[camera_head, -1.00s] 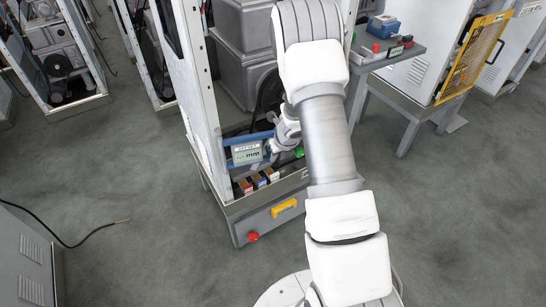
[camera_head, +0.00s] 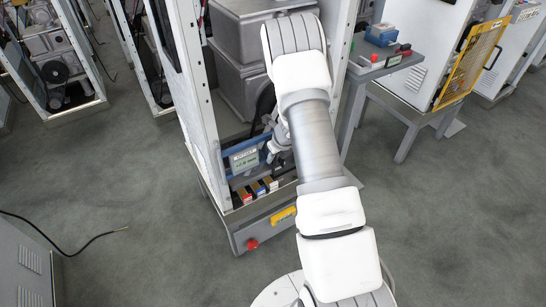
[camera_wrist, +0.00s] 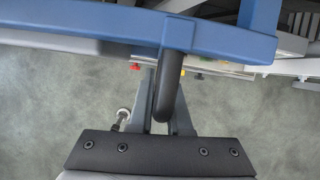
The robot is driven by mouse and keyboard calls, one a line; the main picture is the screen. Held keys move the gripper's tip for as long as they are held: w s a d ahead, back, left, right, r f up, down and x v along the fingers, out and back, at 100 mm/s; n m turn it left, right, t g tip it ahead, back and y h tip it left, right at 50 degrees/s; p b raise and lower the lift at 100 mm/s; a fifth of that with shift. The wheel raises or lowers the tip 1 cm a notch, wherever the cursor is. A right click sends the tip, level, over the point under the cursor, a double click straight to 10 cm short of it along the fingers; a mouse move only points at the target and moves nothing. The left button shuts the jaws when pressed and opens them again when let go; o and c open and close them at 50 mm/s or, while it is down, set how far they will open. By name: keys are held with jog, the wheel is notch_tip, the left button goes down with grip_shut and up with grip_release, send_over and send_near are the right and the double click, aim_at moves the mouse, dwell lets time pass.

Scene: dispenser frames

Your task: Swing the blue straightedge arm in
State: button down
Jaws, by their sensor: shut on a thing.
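The blue straightedge arm (camera_head: 262,139) is inside the open lower front of the grey and white machine, with a small display box (camera_head: 244,159) at its left part. In the wrist view its blue bar (camera_wrist: 90,22) crosses the top of the picture. A black rounded handle (camera_wrist: 169,88) sticks out from the bar between my fingers. My gripper (camera_wrist: 164,95) is shut on this handle. In the head view my gripper (camera_head: 272,148) shows only partly beside the display box, and my forearm hides the bar's right part.
Several small coloured boxes (camera_head: 258,188) stand on the machine's lower ledge, above a red button (camera_head: 252,244). A side table (camera_head: 388,62) with a blue box stands to the right, near a yellow guard (camera_head: 470,62). A black cable (camera_head: 78,248) lies on the clear floor at left.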

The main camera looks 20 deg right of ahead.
jog(key=c, duration=0.9)
grip_release()
jog(key=shift+w+a, duration=0.15)
jog(key=shift+w, duration=0.05)
jog(key=shift+o, duration=0.2)
jog(key=p+v, duration=0.4)
jog(key=v, duration=1.3)
jog(key=shift+r+p, duration=0.2)
jog(key=shift+p, duration=0.15)
